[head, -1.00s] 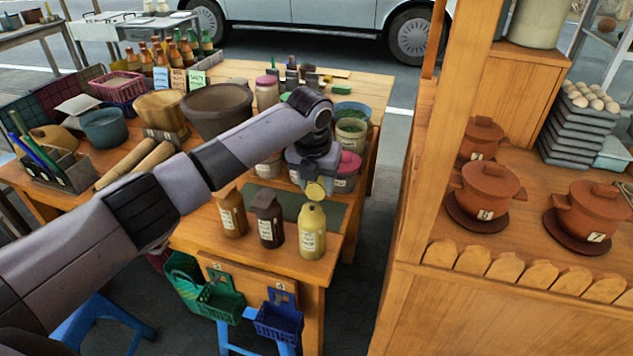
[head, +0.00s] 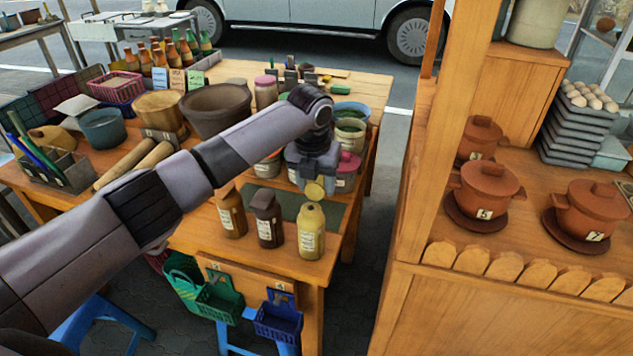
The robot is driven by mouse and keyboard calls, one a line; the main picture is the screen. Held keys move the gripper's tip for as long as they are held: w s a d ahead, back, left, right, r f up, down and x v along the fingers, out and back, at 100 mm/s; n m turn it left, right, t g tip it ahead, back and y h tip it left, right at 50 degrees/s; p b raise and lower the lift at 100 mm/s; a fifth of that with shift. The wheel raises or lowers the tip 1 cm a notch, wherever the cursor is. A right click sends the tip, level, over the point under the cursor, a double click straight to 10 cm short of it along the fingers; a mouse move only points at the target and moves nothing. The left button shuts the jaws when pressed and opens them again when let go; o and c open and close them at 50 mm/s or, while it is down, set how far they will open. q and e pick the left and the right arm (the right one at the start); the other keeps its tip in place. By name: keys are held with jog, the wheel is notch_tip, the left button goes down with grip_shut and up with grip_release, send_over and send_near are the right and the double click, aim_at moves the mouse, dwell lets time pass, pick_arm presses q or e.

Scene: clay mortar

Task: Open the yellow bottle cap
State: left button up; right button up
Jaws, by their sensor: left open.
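The yellow bottle (head: 311,236) with a white label stands upright at the front right of the wooden table. Whether the fingers touch the cap, and whether the cap still joins the bottle, I cannot tell. My right gripper is not in view.
A dark brown bottle (head: 267,222) and a lighter brown bottle (head: 231,213) stand just left of the yellow one. Jars, including a pink-lidded one (head: 347,170), stand behind my gripper. A stall with clay pots (head: 486,191) is at right, across a gap.

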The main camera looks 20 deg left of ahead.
pick_arm(q)
jog(key=v, duration=0.7)
jog(key=shift+b, duration=0.35)
